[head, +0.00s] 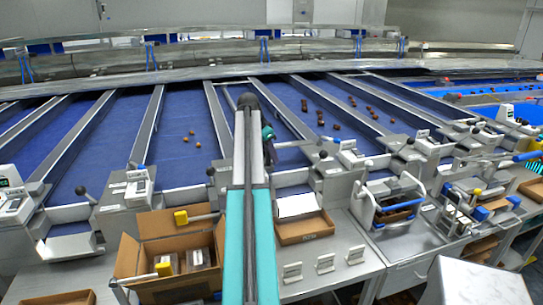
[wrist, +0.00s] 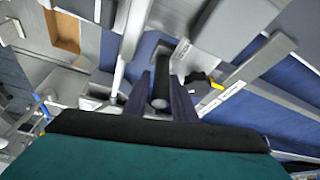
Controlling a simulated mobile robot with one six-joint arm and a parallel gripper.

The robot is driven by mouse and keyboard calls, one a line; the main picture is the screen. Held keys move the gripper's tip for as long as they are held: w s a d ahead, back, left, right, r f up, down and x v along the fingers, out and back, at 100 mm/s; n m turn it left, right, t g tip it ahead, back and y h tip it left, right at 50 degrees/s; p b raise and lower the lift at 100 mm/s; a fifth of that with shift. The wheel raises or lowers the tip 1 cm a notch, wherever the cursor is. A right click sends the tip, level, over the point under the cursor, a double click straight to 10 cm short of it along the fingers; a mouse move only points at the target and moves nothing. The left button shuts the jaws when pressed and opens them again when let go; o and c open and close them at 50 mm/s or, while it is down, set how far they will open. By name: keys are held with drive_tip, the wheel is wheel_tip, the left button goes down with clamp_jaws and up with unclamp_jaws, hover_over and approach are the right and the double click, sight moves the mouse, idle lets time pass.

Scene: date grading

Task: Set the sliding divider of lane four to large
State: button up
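My gripper (head: 290,143) reaches out over the sorting lanes near the middle of the head view, close to the lower end of a lane. In the wrist view its two dark fingers (wrist: 161,88) stand apart. A grey round knob (wrist: 160,104) shows between them, with visible gaps to each finger; I cannot tell its depth. In the head view, black ball-topped handles stand at the lane ends, one left of my arm (head: 210,172) and one right of my gripper (head: 323,154). Lane numbers and size markings are too small to read, so I cannot tell which divider is lane four's.
Blue lanes (head: 290,98) are split by grey rails, with several dates (head: 320,118) on them. Below stand an open carton (head: 130,258), a shallow brown tray (head: 305,229) and a handled metal unit (head: 388,212). A yellow-tipped part (wrist: 217,85) shows right of my fingers in the wrist view.

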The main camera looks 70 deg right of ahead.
drive_tip(key=shift+r, duration=0.15)
drive_tip(key=b+v, duration=0.3)
drive_tip(key=v, duration=1)
drive_tip(key=shift+a+r, duration=0.15)
drive_tip(key=shift+r, duration=0.1)
drive_tip(key=shift+w, duration=0.1)
